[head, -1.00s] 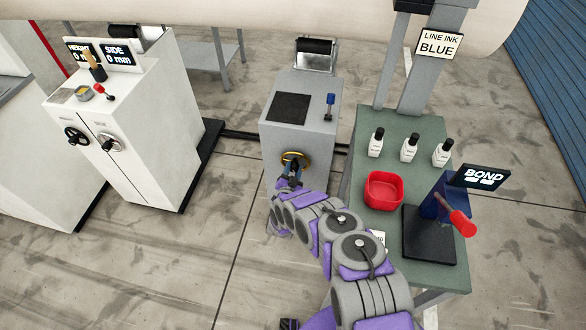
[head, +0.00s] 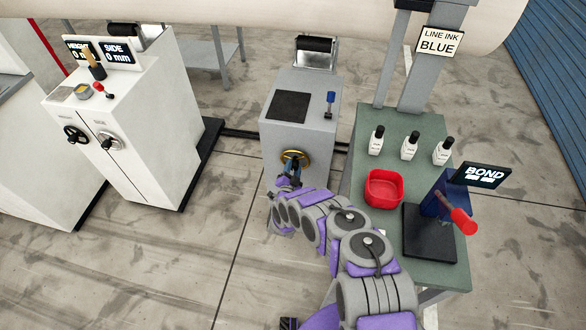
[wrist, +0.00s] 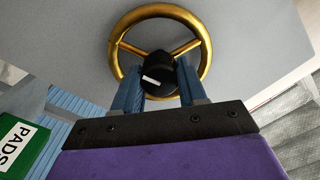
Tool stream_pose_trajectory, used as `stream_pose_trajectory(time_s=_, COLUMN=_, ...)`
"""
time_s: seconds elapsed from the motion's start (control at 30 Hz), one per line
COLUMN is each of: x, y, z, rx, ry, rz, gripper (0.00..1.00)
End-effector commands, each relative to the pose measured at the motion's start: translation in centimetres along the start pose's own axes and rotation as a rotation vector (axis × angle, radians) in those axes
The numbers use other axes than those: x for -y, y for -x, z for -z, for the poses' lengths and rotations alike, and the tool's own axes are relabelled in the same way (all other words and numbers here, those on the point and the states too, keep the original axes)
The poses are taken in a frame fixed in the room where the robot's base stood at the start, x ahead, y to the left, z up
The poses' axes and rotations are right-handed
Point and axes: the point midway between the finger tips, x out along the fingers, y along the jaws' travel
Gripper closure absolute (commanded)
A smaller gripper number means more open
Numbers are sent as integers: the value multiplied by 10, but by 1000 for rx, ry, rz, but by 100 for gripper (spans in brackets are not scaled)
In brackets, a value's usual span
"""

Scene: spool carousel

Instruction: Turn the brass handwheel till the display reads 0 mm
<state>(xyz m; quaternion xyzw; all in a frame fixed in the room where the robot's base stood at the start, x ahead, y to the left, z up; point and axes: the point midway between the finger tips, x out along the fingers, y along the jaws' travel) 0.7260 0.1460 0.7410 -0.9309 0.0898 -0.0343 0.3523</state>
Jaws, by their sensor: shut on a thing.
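The brass handwheel (head: 301,154) is on the front of the grey cabinet (head: 278,133) in the middle of the head view. In the wrist view its gold ring (wrist: 205,38) and spokes surround a black knob (wrist: 160,79) with a white mark. My gripper (head: 291,169) is at the wheel, its two blue fingers (wrist: 159,76) shut on the knob from both sides. On the white cabinet at left, the height display (head: 80,50) and the side display (head: 116,54) both read 0 mm. No readout shows on the grey cabinet.
A green table (head: 398,262) stands right of the grey cabinet, close to my arm. It holds a red tray (head: 383,202), white bottles (head: 410,147) and a BOND device (head: 482,175) with a red handle. Floor is clear left of my arm.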

Motion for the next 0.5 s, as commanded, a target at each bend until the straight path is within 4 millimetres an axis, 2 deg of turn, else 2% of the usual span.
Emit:
stream_pose_trajectory(time_s=0.03, x=-1, y=1, z=-2, rx=5, ry=1, rz=-1, gripper=89)
stream_pose_trajectory(time_s=0.07, x=-1, y=1, z=-2, rx=5, ry=1, rz=-2, gripper=56)
stream_pose_trajectory(time_s=0.1, x=-1, y=1, z=-2, rx=5, ry=1, rz=-2, gripper=52)
stream_pose_trajectory(time_s=0.3, x=0, y=1, z=0, rx=2, ry=1, rz=-1, gripper=33)
stream_pose_trajectory(time_s=0.5, x=0, y=1, z=1, rx=0, ry=0, rz=0, gripper=33)
